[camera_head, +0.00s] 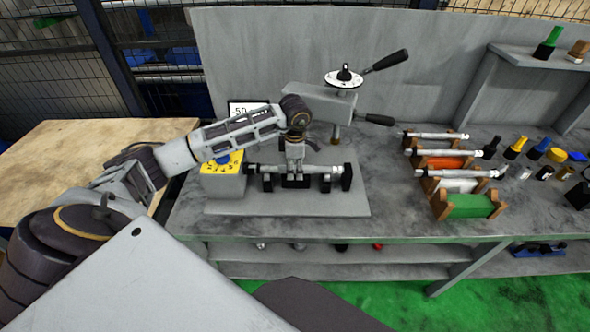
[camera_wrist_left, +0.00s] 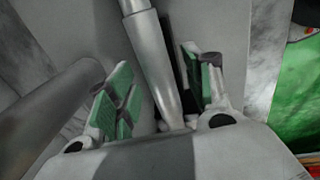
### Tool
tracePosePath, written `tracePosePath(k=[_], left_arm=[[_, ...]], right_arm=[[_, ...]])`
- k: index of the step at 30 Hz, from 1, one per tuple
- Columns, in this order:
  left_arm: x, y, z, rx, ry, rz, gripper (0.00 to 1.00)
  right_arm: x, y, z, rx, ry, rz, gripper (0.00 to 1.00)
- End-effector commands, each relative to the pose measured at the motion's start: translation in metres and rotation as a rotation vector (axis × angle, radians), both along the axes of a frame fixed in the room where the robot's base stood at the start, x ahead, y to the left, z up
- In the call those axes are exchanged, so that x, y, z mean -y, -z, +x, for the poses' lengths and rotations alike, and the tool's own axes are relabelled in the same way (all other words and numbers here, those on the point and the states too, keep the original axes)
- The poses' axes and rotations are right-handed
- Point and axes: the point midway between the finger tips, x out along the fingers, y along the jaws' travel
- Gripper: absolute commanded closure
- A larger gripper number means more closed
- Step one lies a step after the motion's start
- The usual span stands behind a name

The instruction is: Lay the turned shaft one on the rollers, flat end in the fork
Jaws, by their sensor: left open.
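A grey turned shaft (camera_head: 325,170) lies roughly level across the black supports of the fixture on the grey base plate (camera_head: 285,206). Its ends meet a black piece at the left and a taller black block (camera_head: 347,177) at the right. Whether its flat end sits in the fork is too small to tell. My left gripper (camera_head: 295,175) is over the shaft's middle, pointing down. In the left wrist view the shaft (camera_wrist_left: 153,65) runs between the spread green-padded fingers (camera_wrist_left: 160,92), with gaps beside it. My right gripper is not in view.
More shafts (camera_head: 438,135) lie on wooden racks at the right, beside a rack with an empty green top (camera_head: 468,205). A grinder head with a dial (camera_head: 344,77) and black handles stands behind the fixture. A yellow-topped control box (camera_head: 222,164) is close at the left.

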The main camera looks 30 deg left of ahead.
Motion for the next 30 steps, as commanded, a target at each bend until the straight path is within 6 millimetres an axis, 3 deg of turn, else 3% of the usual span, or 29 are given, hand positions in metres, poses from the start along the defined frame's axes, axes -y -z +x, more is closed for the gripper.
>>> tracePosePath(k=[6,18,30], left_arm=[[-0.0002,-0.0002,0.0,0.0,0.0,0.0,0.51],[-0.0002,-0.0003,0.0,0.0,0.0,0.0,1.0],[-0.0003,-0.0032,0.0014,0.006,-0.001,0.0,1.0]], right_arm=[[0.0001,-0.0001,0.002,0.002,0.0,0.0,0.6],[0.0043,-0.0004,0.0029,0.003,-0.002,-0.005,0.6],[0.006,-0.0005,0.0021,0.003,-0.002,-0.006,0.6]])
